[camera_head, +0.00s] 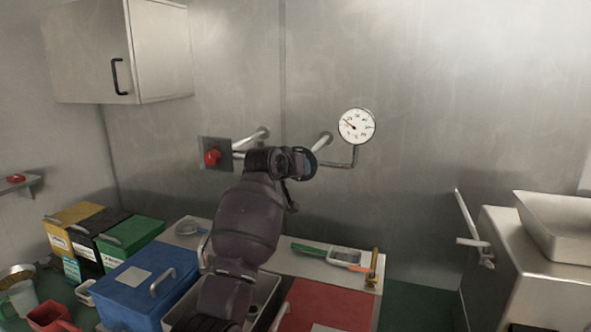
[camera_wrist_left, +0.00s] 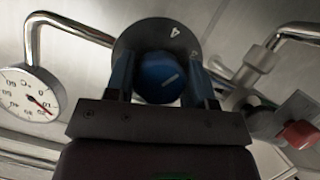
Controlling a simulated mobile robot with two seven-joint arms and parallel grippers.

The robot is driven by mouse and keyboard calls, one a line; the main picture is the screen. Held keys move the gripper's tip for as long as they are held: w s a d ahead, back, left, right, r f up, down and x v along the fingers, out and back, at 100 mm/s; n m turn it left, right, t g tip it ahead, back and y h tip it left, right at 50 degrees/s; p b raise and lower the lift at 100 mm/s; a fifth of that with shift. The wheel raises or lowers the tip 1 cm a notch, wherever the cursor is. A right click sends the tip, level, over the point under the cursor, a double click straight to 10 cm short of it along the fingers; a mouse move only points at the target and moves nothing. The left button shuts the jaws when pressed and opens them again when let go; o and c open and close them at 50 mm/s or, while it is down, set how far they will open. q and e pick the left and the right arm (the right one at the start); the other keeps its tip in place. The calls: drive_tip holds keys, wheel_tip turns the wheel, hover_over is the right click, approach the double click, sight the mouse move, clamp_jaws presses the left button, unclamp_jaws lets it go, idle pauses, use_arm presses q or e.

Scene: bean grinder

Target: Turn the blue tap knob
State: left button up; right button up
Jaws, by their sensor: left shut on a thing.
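The blue tap knob (camera_wrist_left: 160,77) shows in the left wrist view, round with a pale line on its face, in front of a dark round dial plate (camera_wrist_left: 155,36) with white markings. My left gripper (camera_wrist_left: 162,82) has one blue-lined finger on each side of the knob and is shut on it. In the head view my left arm reaches up to the wall pipes, and its gripper (camera_head: 303,163) is at the tap there. The knob is mostly hidden in that view by my wrist. My right gripper is not in view.
A round gauge (camera_head: 356,126) is on the pipe to the right of the tap. A red knob (camera_head: 212,157) is on a wall plate to the left. A cabinet (camera_head: 90,50) hangs upper left.

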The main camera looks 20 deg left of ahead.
use_arm(q)
drive_tip(key=o, duration=0.9)
drive_tip(key=b+v, duration=0.1)
drive_tip(key=v, duration=1)
drive_tip(key=shift+f+b, duration=0.1)
drive_tip(key=shift+b, duration=0.3)
drive_tip(key=shift+f, duration=0.1)
